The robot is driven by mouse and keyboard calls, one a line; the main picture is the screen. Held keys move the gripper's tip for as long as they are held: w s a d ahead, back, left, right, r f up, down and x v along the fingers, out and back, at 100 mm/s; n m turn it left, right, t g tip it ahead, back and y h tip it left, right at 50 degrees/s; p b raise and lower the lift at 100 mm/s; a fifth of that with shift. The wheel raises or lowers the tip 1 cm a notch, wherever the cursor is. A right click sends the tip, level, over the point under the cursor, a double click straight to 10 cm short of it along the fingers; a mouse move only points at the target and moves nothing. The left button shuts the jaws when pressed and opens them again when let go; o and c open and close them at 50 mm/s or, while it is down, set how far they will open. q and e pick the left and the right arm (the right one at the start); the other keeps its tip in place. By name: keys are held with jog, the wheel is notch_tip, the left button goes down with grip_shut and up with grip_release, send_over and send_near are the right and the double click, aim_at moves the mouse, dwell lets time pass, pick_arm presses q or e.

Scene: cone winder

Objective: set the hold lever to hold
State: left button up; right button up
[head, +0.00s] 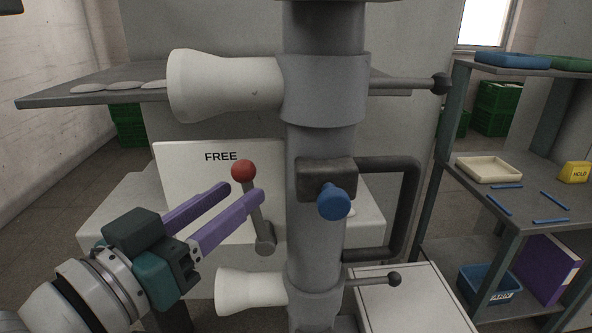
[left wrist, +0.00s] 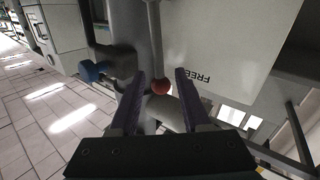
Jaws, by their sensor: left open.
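The hold lever has a red ball knob (head: 243,171) on a grey stem (head: 257,215) that rises from a pivot low on the white plate (head: 190,165). The stem tilts slightly left, with the knob below the word FREE. My left gripper (head: 240,192) is open, its purple fingers reaching up and right toward the knob. In the left wrist view the red knob (left wrist: 161,87) shows between and just beyond the tips of my left gripper (left wrist: 160,75). I cannot tell whether a finger touches it. No HOLD marking shows on the plate. My right gripper is not in view.
A grey column (head: 318,235) stands right of the lever, with a blue knob (head: 334,202) and a dark handle (head: 412,205). White cones (head: 228,86) jut left above and below. A shelf rack (head: 497,215) with trays stands at right.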

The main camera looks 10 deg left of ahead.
aim_at(245, 188)
pick_arm(q)
jog(key=shift+x, duration=1.85)
jog(key=shift+d, duration=0.1)
jog(key=c, duration=0.7)
grip_shut()
jog(key=shift+r, duration=0.1)
